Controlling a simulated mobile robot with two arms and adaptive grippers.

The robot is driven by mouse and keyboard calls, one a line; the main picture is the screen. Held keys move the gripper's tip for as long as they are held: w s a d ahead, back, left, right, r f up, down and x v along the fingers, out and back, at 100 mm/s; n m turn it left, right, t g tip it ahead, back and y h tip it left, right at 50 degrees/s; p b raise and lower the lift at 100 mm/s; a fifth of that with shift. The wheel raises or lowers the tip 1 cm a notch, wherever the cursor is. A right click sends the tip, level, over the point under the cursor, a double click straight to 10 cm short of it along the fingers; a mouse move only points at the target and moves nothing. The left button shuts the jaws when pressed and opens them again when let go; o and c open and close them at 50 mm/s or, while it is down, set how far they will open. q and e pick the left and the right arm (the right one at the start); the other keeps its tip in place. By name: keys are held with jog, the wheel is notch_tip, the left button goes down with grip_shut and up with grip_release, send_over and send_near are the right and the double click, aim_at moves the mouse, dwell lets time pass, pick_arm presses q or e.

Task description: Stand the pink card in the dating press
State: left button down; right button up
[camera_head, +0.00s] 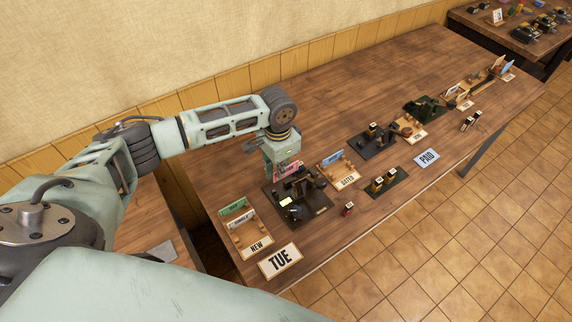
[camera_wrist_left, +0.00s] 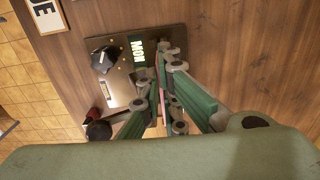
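My left gripper (camera_head: 281,168) is over the dating press (camera_head: 318,207), at its back edge. The pink card (camera_head: 291,168) is at the gripper's fingers. In the left wrist view the green fingers (camera_wrist_left: 166,98) close on the card (camera_wrist_left: 169,99), which shows as a thin pink edge between them. The fingers hide most of it, and I cannot tell whether its lower edge touches the press. The press (camera_wrist_left: 118,75) has a dark plate, a black knob (camera_wrist_left: 103,60) and a small window reading MON (camera_wrist_left: 138,50). My right gripper is not in view.
A DATED rack (camera_head: 347,181) stands to the right. A small red-and-black item (camera_head: 348,209) sits near the table's front edge. The back of the table is bare.

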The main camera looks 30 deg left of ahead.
pick_arm(q)
jog(key=shift+s, duration=0.1)
jog(key=shift+r+p, duration=0.1)
jog(key=shift+p, duration=0.55)
notch_tip(320, 180, down, 2)
jog(key=shift+f+b, duration=0.2)
jog(key=shift+b, duration=0.5)
jog(key=shift+f+b, duration=0.55)
jog(key=shift+f, duration=1.3)
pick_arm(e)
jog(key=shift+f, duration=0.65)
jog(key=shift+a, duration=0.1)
pick_arm(q)
jog(key=c, duration=2.2)
grip_release()
jog(key=o, duration=0.3)
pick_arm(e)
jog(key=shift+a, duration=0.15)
pick_arm(q)
jog(key=shift+o, duration=0.5)
